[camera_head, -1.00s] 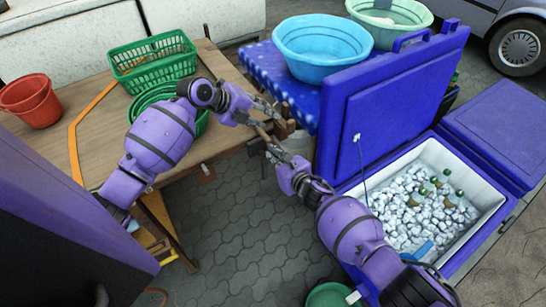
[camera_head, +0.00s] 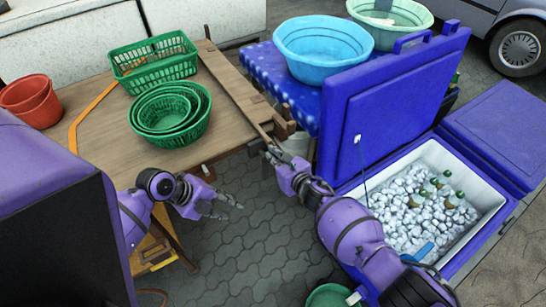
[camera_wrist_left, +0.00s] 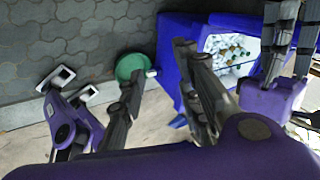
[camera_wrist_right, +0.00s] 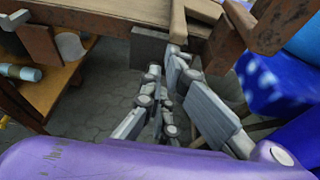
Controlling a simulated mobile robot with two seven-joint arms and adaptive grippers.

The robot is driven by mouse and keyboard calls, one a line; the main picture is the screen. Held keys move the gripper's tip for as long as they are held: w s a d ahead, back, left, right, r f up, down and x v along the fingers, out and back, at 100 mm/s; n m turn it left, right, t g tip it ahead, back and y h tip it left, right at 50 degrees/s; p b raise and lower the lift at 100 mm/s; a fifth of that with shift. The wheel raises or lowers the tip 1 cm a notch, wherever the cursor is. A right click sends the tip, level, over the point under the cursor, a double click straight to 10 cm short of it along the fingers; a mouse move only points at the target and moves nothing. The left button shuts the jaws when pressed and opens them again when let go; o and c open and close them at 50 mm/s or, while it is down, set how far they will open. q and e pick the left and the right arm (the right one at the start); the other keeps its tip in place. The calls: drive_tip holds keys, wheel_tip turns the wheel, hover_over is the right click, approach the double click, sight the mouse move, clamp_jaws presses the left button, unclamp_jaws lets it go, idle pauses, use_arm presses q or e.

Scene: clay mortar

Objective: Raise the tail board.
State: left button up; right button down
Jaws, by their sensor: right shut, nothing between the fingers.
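A long wooden board (camera_head: 235,88) runs along the right edge of the brown wooden cart bed (camera_head: 100,115); I take it for the tail board. I cannot tell its exact tilt. My right gripper (camera_head: 273,152) is shut and empty, its tips just below the board's near end. In the right wrist view its fingers (camera_wrist_right: 165,72) are beneath the end of a wooden bar (camera_wrist_right: 178,22); contact is unclear. My left gripper (camera_head: 222,204) is open and empty over the paving, in front of the cart and apart from the board. Its spread fingers (camera_wrist_left: 160,75) show in the left wrist view.
Nested green baskets (camera_head: 170,115), a green crate (camera_head: 152,60) and red buckets (camera_head: 30,100) stand on the cart. A blue cooler (camera_head: 445,265) with bottles in ice stands at right, its lid (camera_head: 385,100) upright. Paving (camera_head: 240,245) between is clear.

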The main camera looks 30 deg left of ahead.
use_arm(q)
drive_tip(key=s+d+f+n+y, duration=0.1)
drive_tip(key=s+d+f+n, duration=0.35)
drive_tip(key=s, duration=0.55)
drive_tip(key=s+d+f+n+y, duration=0.1)
drive_tip(key=s+d+f+n, duration=0.2)
drive_tip(key=s+f+n, duration=0.45)
drive_tip(key=d+r+n+t+y, duration=0.2)
drive_tip(key=r+n, duration=0.3)
drive_tip(key=n, duration=0.3)
drive_tip(key=shift+s+d+r+t, duration=0.25)
drive_tip(key=shift+d+r+t, duration=0.2)
drive_tip(key=shift+d, duration=0.35)
use_arm(e)
drive_tip(key=shift+r, duration=0.2)
